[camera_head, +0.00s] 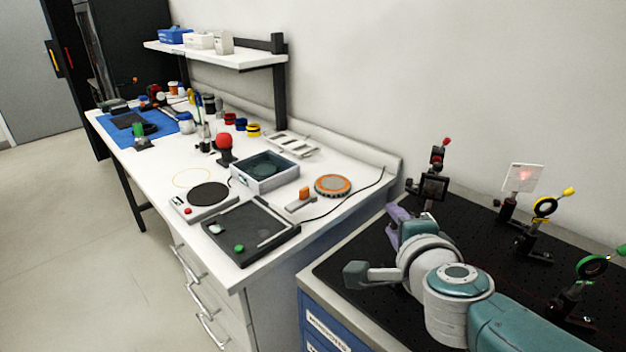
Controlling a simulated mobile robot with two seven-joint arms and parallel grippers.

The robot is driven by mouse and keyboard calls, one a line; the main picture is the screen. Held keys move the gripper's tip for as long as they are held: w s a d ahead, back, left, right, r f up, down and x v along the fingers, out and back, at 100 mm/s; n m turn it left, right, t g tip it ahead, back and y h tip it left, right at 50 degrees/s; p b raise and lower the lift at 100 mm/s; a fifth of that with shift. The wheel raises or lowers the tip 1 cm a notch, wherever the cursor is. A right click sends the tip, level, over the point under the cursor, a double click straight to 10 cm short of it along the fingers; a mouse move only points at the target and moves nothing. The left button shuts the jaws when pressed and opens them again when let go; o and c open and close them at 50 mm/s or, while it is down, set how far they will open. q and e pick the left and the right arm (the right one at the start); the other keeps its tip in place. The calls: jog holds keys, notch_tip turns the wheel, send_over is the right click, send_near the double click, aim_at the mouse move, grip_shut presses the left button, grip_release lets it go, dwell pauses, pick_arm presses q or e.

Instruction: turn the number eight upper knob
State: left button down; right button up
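Three optic mounts stand on the black breadboard (345,265) at the right. The far one (434,186) has a dark square frame and a red upper knob (447,142). The middle mount (545,207) has a yellow ring and yellow upper knob (569,191). The near-right mount (592,267) has a green ring and a green knob cut by the picture edge. No number eight is readable on any. My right gripper (405,220) is beyond my wrist, close to the red-knobbed mount's lower part; contact is unclear. Its fingers are mostly hidden, so its opening cannot be judged. My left gripper is out of view.
A white card with a red spot (522,178) stands behind the mounts, near the wall. A white bench (165,170) at left carries a grey tray (264,176), a black panel (250,232) and several small items. Open floor (80,250) lies left of the bench.

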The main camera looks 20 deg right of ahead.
jog(key=shift+s+a+r, duration=0.1)
jog(key=shift+s+r, duration=0.05)
jog(key=shift+s, duration=0.05)
jog(key=p+v, duration=0.3)
jog(key=v, duration=0.6)
jog(key=shift+s+p, duration=0.2)
jog(key=shift+p, duration=0.2)
